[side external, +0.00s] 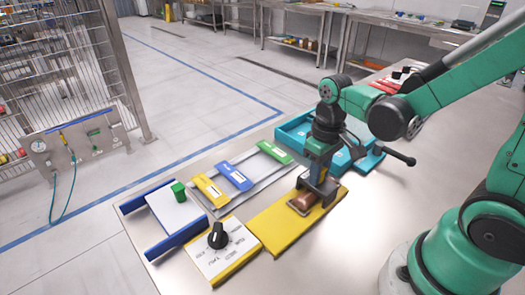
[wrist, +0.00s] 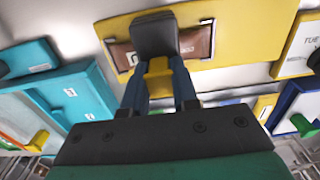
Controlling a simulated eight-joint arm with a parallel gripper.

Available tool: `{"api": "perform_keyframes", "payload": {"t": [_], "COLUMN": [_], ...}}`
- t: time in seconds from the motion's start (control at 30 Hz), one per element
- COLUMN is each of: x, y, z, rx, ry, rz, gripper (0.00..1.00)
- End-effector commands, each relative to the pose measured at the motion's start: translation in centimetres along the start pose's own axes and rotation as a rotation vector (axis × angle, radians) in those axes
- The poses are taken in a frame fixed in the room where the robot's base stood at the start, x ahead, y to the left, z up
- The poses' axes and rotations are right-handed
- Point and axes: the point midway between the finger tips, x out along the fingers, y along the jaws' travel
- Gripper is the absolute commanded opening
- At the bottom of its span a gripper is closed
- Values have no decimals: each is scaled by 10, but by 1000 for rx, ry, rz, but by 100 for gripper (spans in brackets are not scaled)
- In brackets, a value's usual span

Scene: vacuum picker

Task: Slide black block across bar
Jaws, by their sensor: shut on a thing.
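The black block (wrist: 153,36) is a dark grey-black piece at the tips of my gripper (wrist: 160,78). My gripper is shut on it, and a small yellow part shows between the fingers. The block covers the middle of a brown, packet-like bar (wrist: 195,42) lying on a yellow plate (wrist: 230,20). Both ends of the bar show on either side of the block. In the side view my gripper (side external: 318,182) points down over the brown bar (side external: 303,204) on the yellow plate (side external: 285,230). Whether the block touches the bar is hard to tell.
A white and yellow dial panel (side external: 225,262) with a black knob adjoins the plate on the left. A blue-railed panel with a green knob (side external: 178,191) and a rack with coloured tags (side external: 233,177) lie beyond. A teal tray (side external: 292,130) stands behind.

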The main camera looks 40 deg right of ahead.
Motion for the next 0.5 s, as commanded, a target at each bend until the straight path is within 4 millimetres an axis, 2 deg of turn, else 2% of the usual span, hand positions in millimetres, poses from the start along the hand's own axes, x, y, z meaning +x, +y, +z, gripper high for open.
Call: {"api": "perform_keyframes", "payload": {"t": [0.23,0.27,0.37,0.5], "x": [0,0,0,0], "y": [5,5,5,4], "z": [-2,-2,-1,-1], "rx": [7,7,7,6], "ry": [6,6,5,3], "rz": [18,18,17,15], "gripper": [0,26,55,55]}}
